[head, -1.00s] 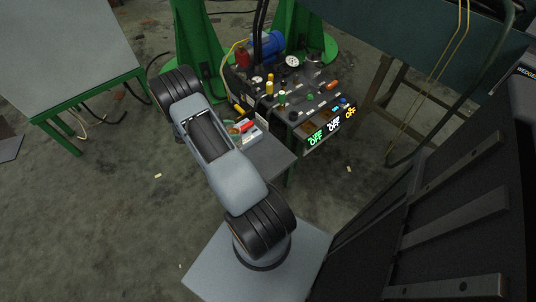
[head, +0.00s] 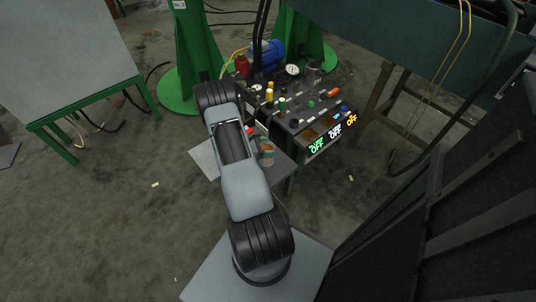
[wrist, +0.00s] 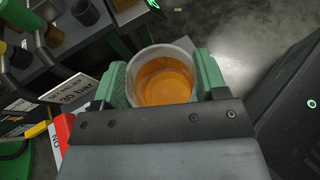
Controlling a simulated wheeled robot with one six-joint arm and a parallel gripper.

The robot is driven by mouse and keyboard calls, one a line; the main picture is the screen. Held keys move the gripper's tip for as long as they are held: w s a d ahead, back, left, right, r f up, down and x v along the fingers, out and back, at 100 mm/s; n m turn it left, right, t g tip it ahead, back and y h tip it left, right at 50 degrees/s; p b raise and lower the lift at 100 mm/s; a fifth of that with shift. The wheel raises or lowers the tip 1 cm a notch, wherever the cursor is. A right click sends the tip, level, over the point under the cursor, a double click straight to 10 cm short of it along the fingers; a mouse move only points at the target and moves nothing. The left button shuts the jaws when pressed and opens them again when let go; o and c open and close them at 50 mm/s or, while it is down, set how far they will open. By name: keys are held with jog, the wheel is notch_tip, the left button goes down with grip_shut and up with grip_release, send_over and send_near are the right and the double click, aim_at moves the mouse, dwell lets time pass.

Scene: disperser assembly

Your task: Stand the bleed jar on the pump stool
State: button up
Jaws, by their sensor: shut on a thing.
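The bleed jar (wrist: 163,80) is an open, pale round cup with orange liquid inside. My gripper (wrist: 163,92) is shut on it, with one green finger on each side. In the head view, part of the jar (head: 266,156) shows just right of my arm, above or at the pump stool; I cannot tell whether it touches. The grey flat top that I take for the pump stool (head: 284,170) lies in front of the pump panel, partly hidden by my arm and the jar. The jar looks roughly upright.
The pump panel (head: 300,115), with several knobs and fittings, stands close behind the stool. A blue motor (head: 266,53) and green posts (head: 187,45) are beyond it. A green-legged table (head: 70,55) stands at left. The floor at left is open.

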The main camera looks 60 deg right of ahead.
jog(key=shift+s+d+f, duration=0.2)
jog(key=shift+s+f, duration=0.1)
jog(key=shift+f, duration=0.2)
jog(key=shift+d+f+b, duration=0.1)
jog(key=shift+f+b, duration=0.8)
jog(key=shift+f, duration=0.55)
jog(key=shift+f, duration=0.1)
jog(key=shift+f, duration=0.15)
jog(key=o, duration=1.2)
jog(key=shift+o, duration=0.2)
